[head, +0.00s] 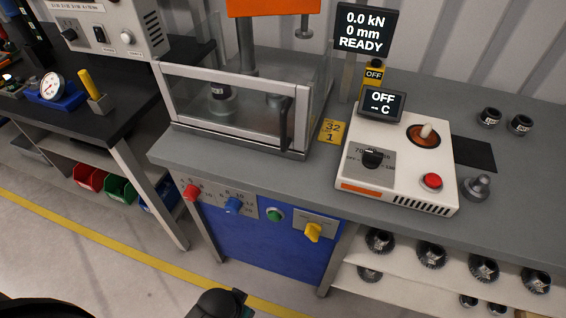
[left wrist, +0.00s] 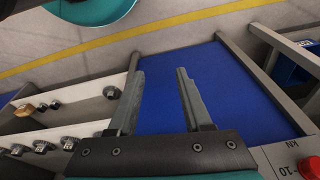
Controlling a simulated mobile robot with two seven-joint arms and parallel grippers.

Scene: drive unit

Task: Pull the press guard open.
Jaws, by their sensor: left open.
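The press guard (head: 225,110) is a clear panel in a pale metal frame across the front of the press, in the head view. It looks closed. Its dark upright handle (head: 284,126) is at the right end of the front. My left gripper (left wrist: 161,73) is open and empty in the left wrist view, with its two fingers apart in front of the blue cabinet panel (left wrist: 215,90) under the bench. It is away from the guard, which is not in the wrist view. My right gripper is not in view.
Knobs, including a yellow one (head: 313,232), stick out from the bench front. Shelves with metal parts (head: 430,254) are below right. The floor in front is clear.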

